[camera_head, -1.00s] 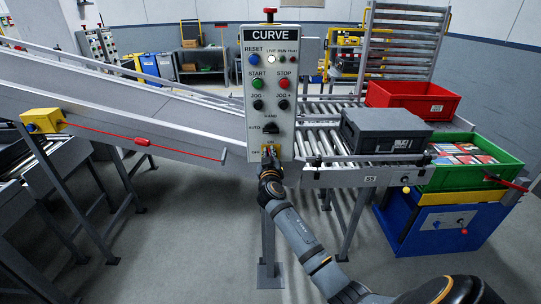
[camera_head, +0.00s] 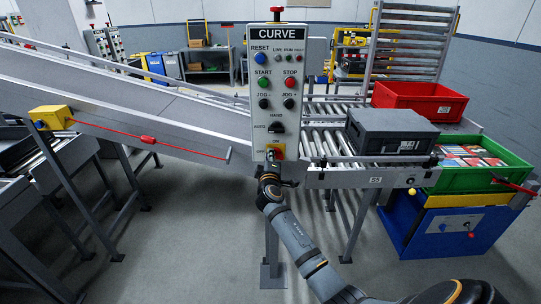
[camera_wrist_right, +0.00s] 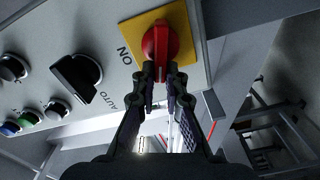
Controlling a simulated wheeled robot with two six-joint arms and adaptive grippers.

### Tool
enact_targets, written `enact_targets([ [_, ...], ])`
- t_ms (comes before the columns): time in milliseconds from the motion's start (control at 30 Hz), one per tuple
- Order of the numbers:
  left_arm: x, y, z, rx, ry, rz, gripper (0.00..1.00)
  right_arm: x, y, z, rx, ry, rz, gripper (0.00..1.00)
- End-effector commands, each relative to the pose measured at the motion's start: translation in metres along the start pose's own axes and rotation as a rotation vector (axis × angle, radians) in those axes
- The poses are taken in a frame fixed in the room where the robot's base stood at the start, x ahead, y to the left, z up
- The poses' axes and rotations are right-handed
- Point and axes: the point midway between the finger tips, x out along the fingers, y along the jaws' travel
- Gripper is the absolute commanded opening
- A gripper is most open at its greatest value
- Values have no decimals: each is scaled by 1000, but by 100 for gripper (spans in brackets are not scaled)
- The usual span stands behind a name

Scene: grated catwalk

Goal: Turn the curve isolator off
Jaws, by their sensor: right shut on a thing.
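The curve isolator is a red rotary handle (camera_wrist_right: 160,45) on a yellow plate (camera_head: 279,152) at the bottom of the grey CURVE panel (camera_head: 258,100). In the right wrist view the handle points down toward my fingers, away from the ON label at the plate's left side. My right gripper (camera_wrist_right: 160,75) is shut on the handle's near end. In the head view the right gripper (camera_head: 270,160) covers the plate's lower left, near the OFF label. The LIVE lamp (camera_head: 279,58) is dark. My left gripper is out of view.
A black HAND/AUTO selector (camera_wrist_right: 75,78) and several push buttons sit above the isolator on the panel. A roller conveyor (camera_head: 330,145) with a grey crate (camera_head: 390,132) stands to the right. A sloped conveyor (camera_head: 150,105) and a red pull cord (camera_head: 150,139) lie left.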

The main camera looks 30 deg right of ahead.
Motion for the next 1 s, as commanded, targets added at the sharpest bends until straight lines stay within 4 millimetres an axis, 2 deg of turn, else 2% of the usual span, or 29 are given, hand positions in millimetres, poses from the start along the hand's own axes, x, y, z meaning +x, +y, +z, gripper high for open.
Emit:
enact_targets([
  [200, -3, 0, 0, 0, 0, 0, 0, 0, -5, 0, -165, 0, -2, 0],
  [500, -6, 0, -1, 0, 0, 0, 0, 0, -9, 1, -313, 0, -2, 0],
  [1000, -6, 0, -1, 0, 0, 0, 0, 0, -11, 2, -368, 0, -2, 0],
])
